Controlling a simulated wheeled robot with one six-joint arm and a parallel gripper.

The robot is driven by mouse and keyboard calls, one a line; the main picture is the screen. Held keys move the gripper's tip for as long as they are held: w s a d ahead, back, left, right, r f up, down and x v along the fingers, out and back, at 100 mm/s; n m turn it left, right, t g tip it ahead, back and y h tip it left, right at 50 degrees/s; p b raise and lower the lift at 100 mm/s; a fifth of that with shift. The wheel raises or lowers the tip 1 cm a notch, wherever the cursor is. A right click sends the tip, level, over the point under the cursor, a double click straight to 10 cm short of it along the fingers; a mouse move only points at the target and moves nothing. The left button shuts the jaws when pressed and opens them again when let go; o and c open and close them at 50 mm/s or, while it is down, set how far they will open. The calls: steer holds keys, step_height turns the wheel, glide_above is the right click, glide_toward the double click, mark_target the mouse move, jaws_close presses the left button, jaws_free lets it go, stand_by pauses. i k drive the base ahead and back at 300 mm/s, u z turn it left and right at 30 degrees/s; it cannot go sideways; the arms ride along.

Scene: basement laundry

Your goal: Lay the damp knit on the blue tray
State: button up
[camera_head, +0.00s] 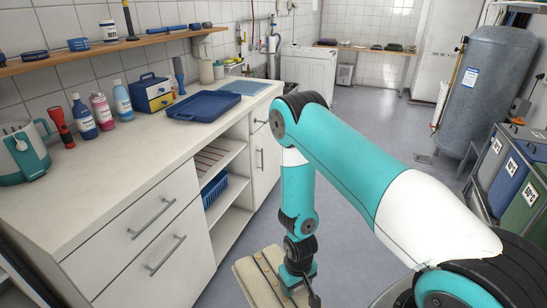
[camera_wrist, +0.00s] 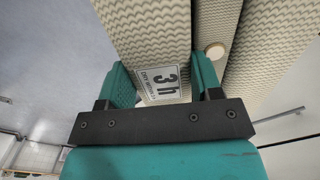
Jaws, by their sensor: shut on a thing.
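The damp knit (camera_head: 250,284) is a cream, ribbed, folded piece with a row of round buttons, at the bottom of the head view. In the wrist view the knit (camera_wrist: 145,35) fills the space ahead of the jaws, with a white tag (camera_wrist: 160,82) reading "3 h". My gripper (camera_wrist: 163,80) is shut on the knit, a finger on each side of the tagged part. In the head view my gripper (camera_head: 298,280) is low in front of the cabinet, below counter height. The blue tray (camera_head: 202,106) lies on the counter and looks empty.
Bottles (camera_head: 103,112), a blue-and-yellow drawer box (camera_head: 153,93) and a red torch (camera_head: 60,127) stand along the wall. A teal jug (camera_head: 22,155) is at the left. The counter (camera_head: 130,165) front is clear. A grey tank (camera_head: 483,75) and bins (camera_head: 510,175) stand right.

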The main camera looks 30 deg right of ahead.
mark_target(210, 106)
steer(key=z, duration=1.7)
steer(key=i, duration=2.25)
steer(key=u, duration=1.4)
